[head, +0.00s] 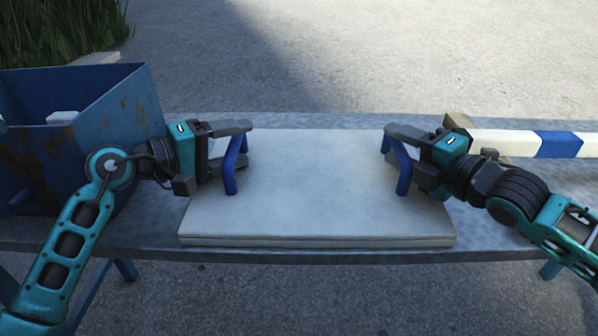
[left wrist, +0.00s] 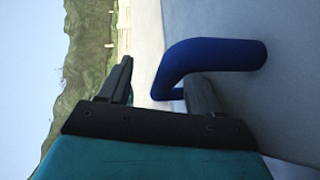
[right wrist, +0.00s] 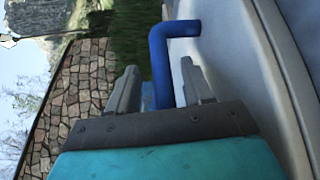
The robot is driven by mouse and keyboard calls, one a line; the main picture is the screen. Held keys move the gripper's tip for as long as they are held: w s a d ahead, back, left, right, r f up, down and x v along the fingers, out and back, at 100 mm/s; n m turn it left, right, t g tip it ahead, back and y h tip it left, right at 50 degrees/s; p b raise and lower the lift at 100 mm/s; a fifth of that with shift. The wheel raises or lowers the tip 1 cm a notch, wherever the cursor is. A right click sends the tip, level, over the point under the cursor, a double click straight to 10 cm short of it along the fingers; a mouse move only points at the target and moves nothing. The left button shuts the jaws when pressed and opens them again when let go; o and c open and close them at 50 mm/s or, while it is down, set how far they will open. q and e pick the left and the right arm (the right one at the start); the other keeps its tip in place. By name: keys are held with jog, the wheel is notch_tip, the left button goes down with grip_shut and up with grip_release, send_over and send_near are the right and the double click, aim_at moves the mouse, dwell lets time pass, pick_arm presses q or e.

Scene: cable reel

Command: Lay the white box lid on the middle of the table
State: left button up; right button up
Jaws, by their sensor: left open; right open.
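The white box lid (head: 310,185) lies flat on the middle of the grey table (head: 330,121). It has a blue handle at each side. My left gripper (head: 232,146) is open at the left handle (head: 231,172); in the left wrist view this handle (left wrist: 205,58) runs between and past the open fingers (left wrist: 165,88). My right gripper (head: 399,142) is open at the right handle (head: 402,170); in the right wrist view this handle (right wrist: 162,62) stands between the open fingers (right wrist: 160,85). I cannot tell whether any finger touches a handle.
A rusty blue metal bin (head: 120,100) stands at the left end of the table, with a white object (head: 62,118) inside. A white and blue striped bar (head: 530,143) lies at the right on a wooden block (head: 457,121). Narrow strips of table are free around the lid.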

pick_arm(q)
jog(key=o, duration=0.5)
jog(key=shift+c, duration=0.2)
jog(key=shift+o, duration=0.2)
jog(key=shift+f, duration=0.15)
notch_tip(320, 180, up, 11)
jog(key=shift+f, duration=0.1)
